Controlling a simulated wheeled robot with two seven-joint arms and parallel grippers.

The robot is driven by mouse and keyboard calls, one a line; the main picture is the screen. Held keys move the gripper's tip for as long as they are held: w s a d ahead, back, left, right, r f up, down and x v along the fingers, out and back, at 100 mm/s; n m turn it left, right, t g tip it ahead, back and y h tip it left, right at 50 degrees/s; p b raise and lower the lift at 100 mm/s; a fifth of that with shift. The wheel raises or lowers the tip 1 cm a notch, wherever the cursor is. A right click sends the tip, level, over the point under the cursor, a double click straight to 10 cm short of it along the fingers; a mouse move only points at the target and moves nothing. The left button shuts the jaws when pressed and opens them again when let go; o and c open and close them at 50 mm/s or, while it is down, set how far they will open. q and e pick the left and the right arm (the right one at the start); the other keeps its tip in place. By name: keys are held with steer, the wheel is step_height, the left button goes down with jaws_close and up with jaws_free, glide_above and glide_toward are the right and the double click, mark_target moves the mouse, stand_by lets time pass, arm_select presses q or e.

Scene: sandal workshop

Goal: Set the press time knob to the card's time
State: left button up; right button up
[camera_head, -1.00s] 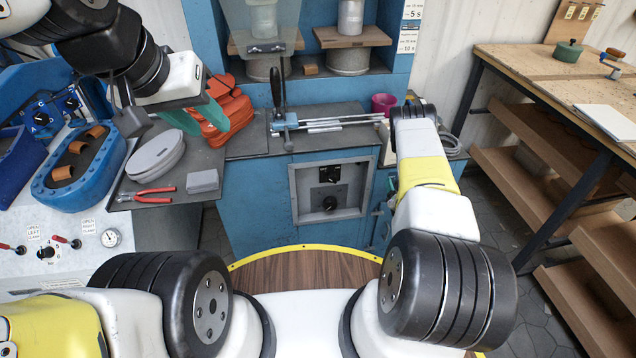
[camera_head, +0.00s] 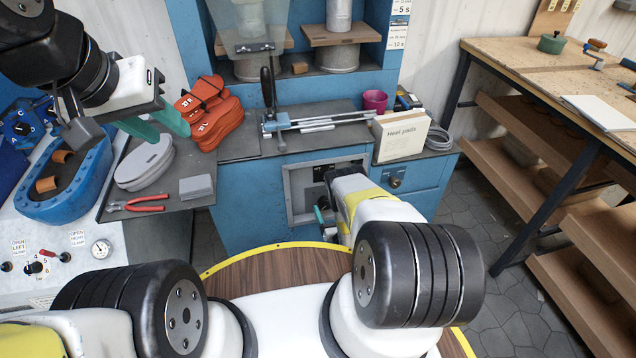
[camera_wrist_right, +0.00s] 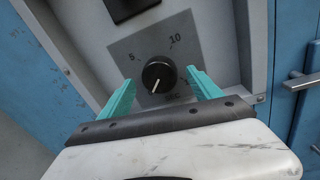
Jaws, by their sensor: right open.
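The press time knob (camera_wrist_right: 159,75) is a round black dial on a grey plate, with 5 and 10 marked above it. Its white pointer line aims down and slightly left, away from both numbers. My right gripper (camera_wrist_right: 160,80) is open, its teal fingers on either side of the knob; contact cannot be told. In the head view my right arm hides the knob and most of the control panel (camera_head: 296,200). A white card (camera_head: 399,22) with times in seconds is on the press's right post; its small print is only partly readable. My left gripper (camera_head: 163,129) is open and empty.
Orange sandal straps (camera_head: 208,112), a grey pad (camera_head: 145,163) and red pliers (camera_head: 138,203) lie left of the press. A Heat pads box (camera_head: 402,138) and a magenta cup (camera_head: 375,101) stand on the right counter. A wooden workbench (camera_head: 520,62) is at right.

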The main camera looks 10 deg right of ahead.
steer(key=shift+w+a, duration=0.1)
steer(key=shift+w, duration=0.75)
steer(key=c, duration=1.4)
steer(key=shift+o, duration=0.2)
steer(key=shift+m, duration=0.3)
